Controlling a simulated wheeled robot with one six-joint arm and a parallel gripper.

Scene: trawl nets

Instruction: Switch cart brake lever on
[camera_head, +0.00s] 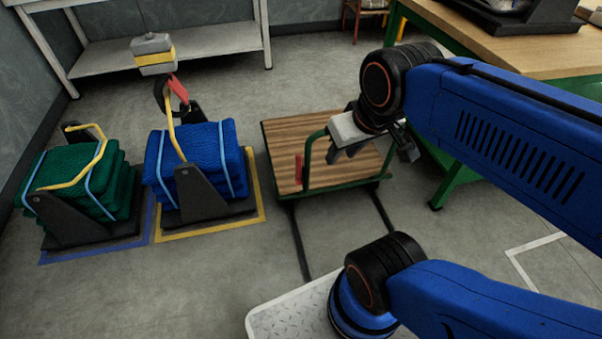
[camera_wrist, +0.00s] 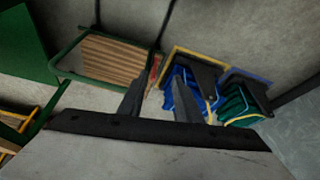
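The cart (camera_head: 284,137) has a wooden deck and a green tubular handle frame. A red brake lever (camera_head: 298,172) stands roughly upright at the left side of the handle. My gripper (camera_head: 345,154) hangs over the right part of the cart, to the right of the lever and apart from it. In the wrist view, the two dark fingers of my gripper (camera_wrist: 158,97) are spread with nothing between them. The lever (camera_wrist: 153,69) shows beyond the fingertips there, beside the cart deck (camera_wrist: 110,60). The lower end of the lever is hard to make out.
Green net bundles (camera_head: 88,186) and blue net bundles (camera_head: 196,160) sit in dark stands left of the cart. A yellow-grey hook block (camera_head: 153,54) hangs above the blue one. A green-legged workbench (camera_head: 500,40) stands right. Floor in front of the cart is mostly clear.

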